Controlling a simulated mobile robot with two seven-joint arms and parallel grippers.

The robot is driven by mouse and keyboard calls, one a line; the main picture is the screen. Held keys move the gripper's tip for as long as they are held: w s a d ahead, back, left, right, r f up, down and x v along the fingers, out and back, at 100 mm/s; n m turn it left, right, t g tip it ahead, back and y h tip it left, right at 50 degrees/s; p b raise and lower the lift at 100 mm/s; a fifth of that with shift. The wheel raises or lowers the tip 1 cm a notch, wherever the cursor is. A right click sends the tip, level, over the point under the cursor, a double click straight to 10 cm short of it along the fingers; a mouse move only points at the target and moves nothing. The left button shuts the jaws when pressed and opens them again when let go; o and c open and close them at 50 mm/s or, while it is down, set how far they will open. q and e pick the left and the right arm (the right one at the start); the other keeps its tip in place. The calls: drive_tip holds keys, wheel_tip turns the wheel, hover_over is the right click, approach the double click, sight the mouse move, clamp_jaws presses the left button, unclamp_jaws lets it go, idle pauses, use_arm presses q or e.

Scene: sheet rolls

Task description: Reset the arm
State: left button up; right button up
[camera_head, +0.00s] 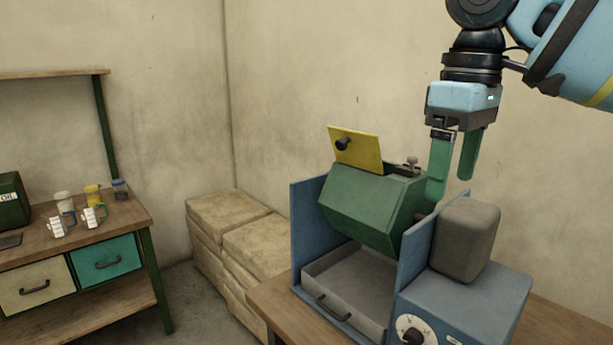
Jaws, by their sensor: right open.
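My right gripper (452,178) has two green fingers that point down and stand apart with nothing between them. It is just right of the green drum (368,205) of a blue machine and above the machine's grey rounded block (465,240). The near finger's tip overlaps the drum's right side in the picture; I cannot tell whether they touch. The drum has a yellow lid (358,150) with a black knob, standing raised. My right arm comes in from the top right. My left gripper does not show.
The machine has a grey tray (345,290) under the drum and a dial (412,330) on its front, and stands on a wooden table (268,305). Stacked sacks (225,235) line the wall.

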drive_tip(key=w+a+f+n+y, duration=0.1)
drive_tip(key=w+a+f, duration=0.25)
drive_tip(key=f, duration=0.45)
drive_tip(key=w+a+f+y, duration=0.2)
drive_tip(key=a+f, duration=0.2)
drive_tip(key=f, duration=0.4)
drive_tip(key=w+a+f+n+y, duration=0.15)
drive_tip(key=a+f, duration=0.25)
drive_tip(key=f, duration=0.4)
drive_tip(key=s+a+f+m+t+y, duration=0.15)
drive_tip(key=a+f, duration=0.25)
drive_tip(key=f, duration=0.5)
drive_tip(key=s+a+f+m+t+y, duration=0.1)
drive_tip(key=a+f+m+t+y, duration=0.15)
drive_tip(key=f, duration=0.75)
drive_tip(key=s+d+f+m+t, duration=0.2)
drive_tip(key=s+f, duration=0.2)
drive_tip(key=f, duration=0.4)
drive_tip(key=s+d+f+m+t+h, duration=0.1)
drive_tip(key=s+d+f+h, duration=0.2)
drive_tip(key=s+d+f, duration=0.3)
drive_tip(key=s+d+f+m+t+h, duration=0.2)
drive_tip(key=s+d+f+h, duration=0.2)
drive_tip(key=s+d+f, duration=0.3)
drive_tip(key=s+d, duration=0.5)
drive_tip(key=s, duration=0.3)
drive_tip(key=shift+d, duration=0.2)
drive_tip(key=shift+s+f, duration=0.1)
drive_tip(key=shift+c, duration=0.2)
